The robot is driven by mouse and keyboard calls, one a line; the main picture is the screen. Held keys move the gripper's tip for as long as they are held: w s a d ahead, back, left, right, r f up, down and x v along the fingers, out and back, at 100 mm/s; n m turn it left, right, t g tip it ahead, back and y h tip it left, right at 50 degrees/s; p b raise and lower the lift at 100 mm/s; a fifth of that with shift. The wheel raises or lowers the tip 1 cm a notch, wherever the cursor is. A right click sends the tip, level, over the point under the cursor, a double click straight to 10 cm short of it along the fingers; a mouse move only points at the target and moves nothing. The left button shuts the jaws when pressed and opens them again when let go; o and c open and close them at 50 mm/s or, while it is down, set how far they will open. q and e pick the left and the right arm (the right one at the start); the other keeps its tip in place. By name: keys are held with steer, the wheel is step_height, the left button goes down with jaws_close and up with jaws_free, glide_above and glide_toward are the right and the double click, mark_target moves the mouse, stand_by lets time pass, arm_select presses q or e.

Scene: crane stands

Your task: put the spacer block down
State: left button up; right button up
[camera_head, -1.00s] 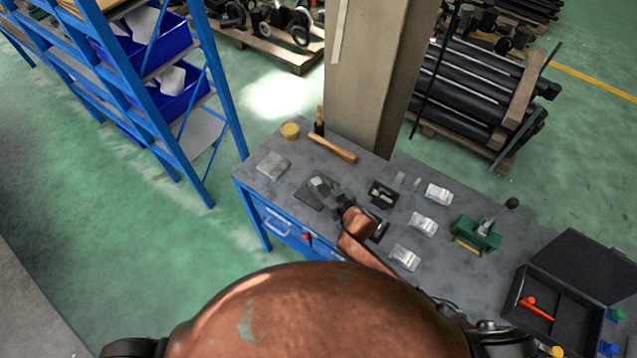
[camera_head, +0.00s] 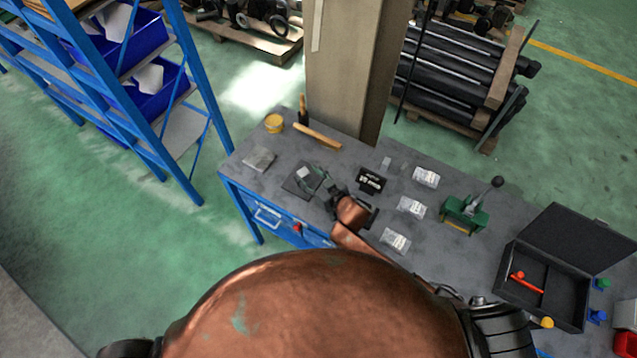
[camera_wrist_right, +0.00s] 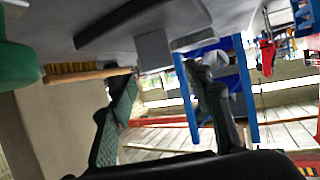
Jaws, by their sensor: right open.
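The spacer block (camera_head: 303,173), a small light grey block, rests on a dark square plate (camera_head: 290,186) near the left end of the workbench. In the right wrist view the grey block (camera_wrist_right: 154,50) shows against the dark plate (camera_wrist_right: 120,24), beyond my fingertips. My right gripper (camera_head: 325,180) is just right of the block, apart from it. Its two fingers stand wide apart in the wrist view (camera_wrist_right: 165,85), with nothing between them. My left gripper is not in view.
A grey flat block (camera_head: 259,159), a yellow tin (camera_head: 274,123) and a wooden-handled brush (camera_head: 318,136) lie nearby. A black label block (camera_head: 370,180), several clear packets, a green press (camera_head: 464,212) and an open black case (camera_head: 545,285) are to the right. A pillar (camera_head: 345,70) rises behind.

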steer(key=v, duration=1)
steer(key=shift+s, duration=0.15)
